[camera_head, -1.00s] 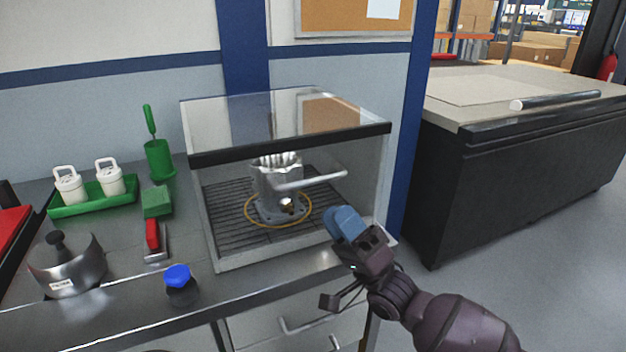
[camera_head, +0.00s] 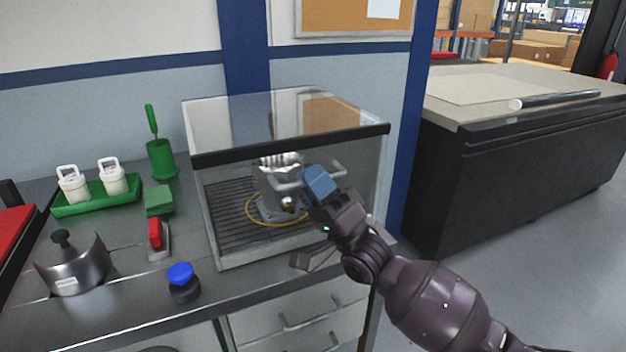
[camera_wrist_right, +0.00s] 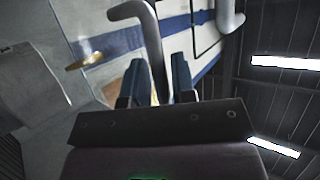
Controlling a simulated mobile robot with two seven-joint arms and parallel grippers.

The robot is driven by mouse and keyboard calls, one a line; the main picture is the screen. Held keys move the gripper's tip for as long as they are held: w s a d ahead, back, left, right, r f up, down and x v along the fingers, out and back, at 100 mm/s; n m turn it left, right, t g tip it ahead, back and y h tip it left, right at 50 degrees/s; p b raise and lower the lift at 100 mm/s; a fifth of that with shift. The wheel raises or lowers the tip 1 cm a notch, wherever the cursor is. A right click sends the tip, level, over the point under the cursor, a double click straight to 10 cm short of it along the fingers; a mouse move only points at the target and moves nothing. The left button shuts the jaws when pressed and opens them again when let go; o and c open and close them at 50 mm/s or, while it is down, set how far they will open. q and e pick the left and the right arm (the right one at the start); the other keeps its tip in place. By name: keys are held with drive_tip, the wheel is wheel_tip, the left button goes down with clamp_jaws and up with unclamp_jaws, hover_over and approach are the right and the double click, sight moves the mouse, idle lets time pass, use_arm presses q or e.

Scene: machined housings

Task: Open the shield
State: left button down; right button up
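The shield (camera_head: 226,190) is a clear enclosure on the bench with a black strip along its top front edge. Its front looks down and closed. A grey bar handle (camera_head: 288,185) sticks out from the front. My right gripper (camera_head: 318,181) is at the handle, its blue fingers covering part of the bar. In the right wrist view the handle bar (camera_wrist_right: 154,48) runs between the two fingers (camera_wrist_right: 156,82), which stand apart with gaps beside the bar. Whether they touch it is hard to tell. My left gripper is not in view.
Inside the shield a metal housing (camera_head: 268,180) sits on a dark grate within a yellow ring. Left on the bench are a green tray (camera_head: 98,208) with white bottles, a blue-capped jar (camera_head: 181,285), a red-handled tool (camera_head: 156,236) and a steel part (camera_head: 75,270). A drawer handle lies below.

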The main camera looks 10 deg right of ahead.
clamp_jaws()
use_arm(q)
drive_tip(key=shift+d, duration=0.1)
